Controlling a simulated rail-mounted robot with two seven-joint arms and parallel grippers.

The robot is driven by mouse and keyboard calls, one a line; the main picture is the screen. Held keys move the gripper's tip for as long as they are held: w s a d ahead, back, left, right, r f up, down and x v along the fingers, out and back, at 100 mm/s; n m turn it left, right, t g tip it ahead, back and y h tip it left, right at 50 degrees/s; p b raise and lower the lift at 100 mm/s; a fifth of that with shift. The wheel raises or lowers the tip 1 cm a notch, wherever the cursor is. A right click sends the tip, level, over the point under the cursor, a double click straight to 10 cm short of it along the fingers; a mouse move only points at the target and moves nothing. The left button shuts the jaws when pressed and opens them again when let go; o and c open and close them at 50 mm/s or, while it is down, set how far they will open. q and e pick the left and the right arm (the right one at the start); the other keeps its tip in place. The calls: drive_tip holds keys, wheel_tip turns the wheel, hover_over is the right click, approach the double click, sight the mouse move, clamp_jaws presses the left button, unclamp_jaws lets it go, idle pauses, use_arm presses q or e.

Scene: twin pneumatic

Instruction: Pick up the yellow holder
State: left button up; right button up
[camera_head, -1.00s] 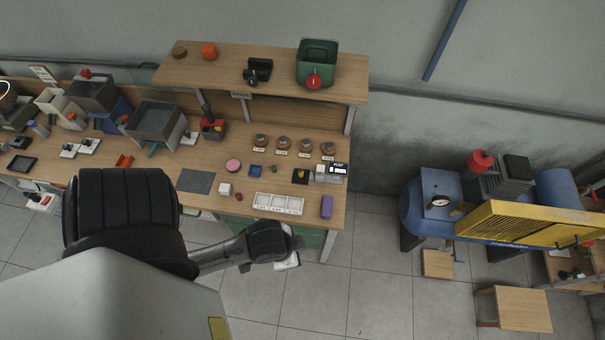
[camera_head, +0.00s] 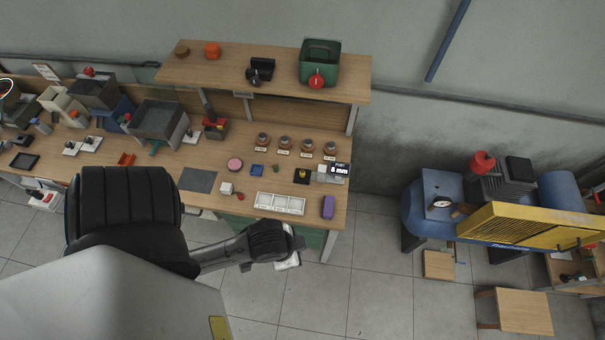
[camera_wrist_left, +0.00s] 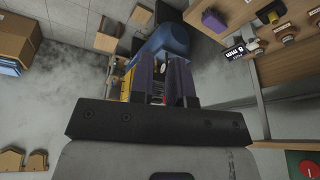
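A small yellow piece (camera_head: 302,173) stands on a black square base at the right part of the bench in the head view; it is too small to tell its exact shape. My left gripper (camera_wrist_left: 162,82) shows in the wrist view with its two dark fingers apart and nothing held between them. In the head view my left arm reaches to just in front of the bench's front edge, and its fingers are hard to make out there. The yellow piece lies up and to the right of that arm end, well apart from it. My right gripper is in neither view.
The bench (camera_head: 225,150) carries a white tray (camera_head: 280,204), a purple block (camera_head: 328,207) and several knobs near the yellow piece. A shelf (camera_head: 215,72) with a green bin (camera_head: 321,62) rises behind. A blue compressor (camera_head: 415,210) stands right, across open floor.

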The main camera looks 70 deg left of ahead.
use_arm(q)
drive_tip(key=o, duration=0.7)
